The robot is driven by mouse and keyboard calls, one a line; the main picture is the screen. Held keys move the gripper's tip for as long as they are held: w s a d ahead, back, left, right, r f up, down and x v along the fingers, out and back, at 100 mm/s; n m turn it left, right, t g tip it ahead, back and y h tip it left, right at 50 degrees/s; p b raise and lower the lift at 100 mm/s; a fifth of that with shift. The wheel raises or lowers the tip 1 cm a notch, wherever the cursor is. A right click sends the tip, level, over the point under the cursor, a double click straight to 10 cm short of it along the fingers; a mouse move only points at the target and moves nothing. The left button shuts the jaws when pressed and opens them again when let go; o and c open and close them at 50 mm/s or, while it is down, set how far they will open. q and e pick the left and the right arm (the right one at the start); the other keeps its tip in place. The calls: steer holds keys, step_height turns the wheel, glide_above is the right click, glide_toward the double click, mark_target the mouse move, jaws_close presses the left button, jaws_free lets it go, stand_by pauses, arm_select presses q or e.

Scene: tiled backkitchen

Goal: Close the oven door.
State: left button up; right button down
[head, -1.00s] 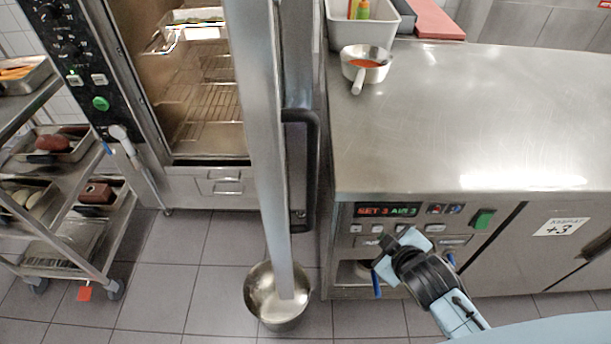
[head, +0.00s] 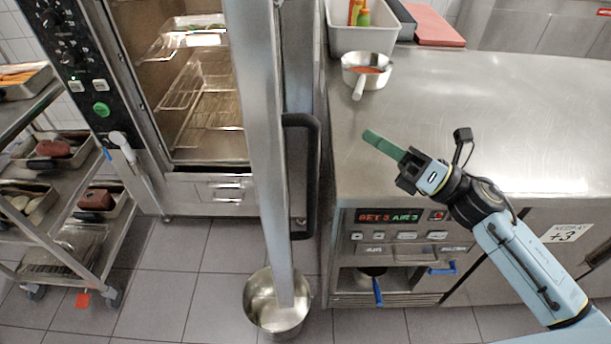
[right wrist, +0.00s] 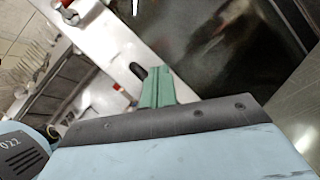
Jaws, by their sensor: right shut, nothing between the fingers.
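The oven (head: 205,190) stands at the left with its cavity and wire racks showing. Its door (head: 262,150) is wide open, seen nearly edge-on, swung out toward me with a dark handle (head: 313,175) on its right side. My right gripper (head: 383,144) is over the front left part of the steel counter, to the right of the handle and apart from it. Its green fingers are together and hold nothing. The fingers also show in the right wrist view (right wrist: 158,88). My left gripper is not in view.
A steel pot (head: 262,318) is on the floor by the door's lower end. A small saucepan (head: 366,72) and a container with bottles (head: 365,38) stand on the steel counter (head: 480,100). A trolley with trays (head: 75,245) stands at the left.

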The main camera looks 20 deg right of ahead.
mark_target(310, 178)
steer(key=s+f+n+g+y, duration=0.25)
steer(key=s+n+g, duration=0.25)
steer(key=n+g, duration=0.75)
steer(key=shift+n+t+h, duration=0.45)
steer(key=shift+n+t, duration=0.1)
steer(key=shift+t, duration=0.2)
steer(key=w+a+p, duration=0.1)
steer(key=a, duration=0.3)
steer(key=a+p, duration=0.1)
steer(key=a, duration=0.3)
steer(key=w+a+p, duration=0.1)
steer(key=a, duration=0.3)
steer(key=shift+w+a, duration=0.25)
steer(key=shift+w, duration=0.05)
steer(key=shift+a+f, duration=0.1)
steer(key=shift+a, duration=0.3)
